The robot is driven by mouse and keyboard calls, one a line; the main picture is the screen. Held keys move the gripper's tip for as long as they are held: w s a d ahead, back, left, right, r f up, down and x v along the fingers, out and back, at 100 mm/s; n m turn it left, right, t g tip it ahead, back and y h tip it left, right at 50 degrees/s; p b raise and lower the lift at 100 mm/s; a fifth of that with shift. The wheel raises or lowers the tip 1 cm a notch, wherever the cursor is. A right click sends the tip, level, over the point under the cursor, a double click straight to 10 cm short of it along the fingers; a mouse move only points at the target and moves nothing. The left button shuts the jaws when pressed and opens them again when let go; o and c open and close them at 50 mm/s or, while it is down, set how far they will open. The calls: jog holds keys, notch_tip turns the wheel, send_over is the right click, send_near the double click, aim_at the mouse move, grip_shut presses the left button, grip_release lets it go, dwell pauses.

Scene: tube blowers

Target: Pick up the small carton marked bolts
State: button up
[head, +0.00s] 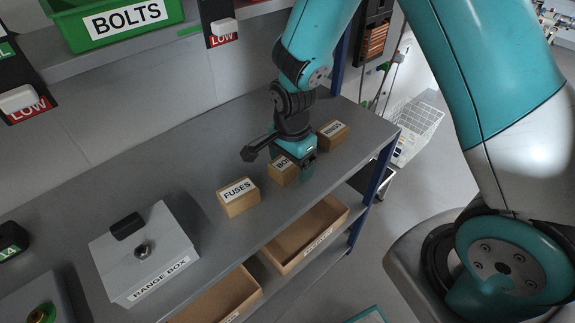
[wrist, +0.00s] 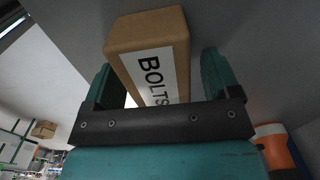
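The small carton marked bolts (head: 281,175) is a brown box with a white label. It stands on the grey shelf top between two similar cartons, partly hidden by my gripper (head: 292,162). In the wrist view the bolts carton (wrist: 147,45) lies between the two teal fingers of my gripper (wrist: 158,75). A gap shows between the carton and the right finger, so the gripper looks open around it. The left finger is close to the carton's side; I cannot tell whether it touches. The lower end of the label is hidden behind the gripper's dark bar.
The fuses carton (head: 238,198) stands to the left, and another labelled carton (head: 332,134) to the right. A grey range box (head: 145,250) is farther left. Open cardboard bins (head: 305,235) sit on the shelf below. A green bolts bin (head: 115,22) is on the upper ledge.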

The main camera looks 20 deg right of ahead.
jog(key=c, duration=0.9)
jog(key=shift+c, duration=0.2)
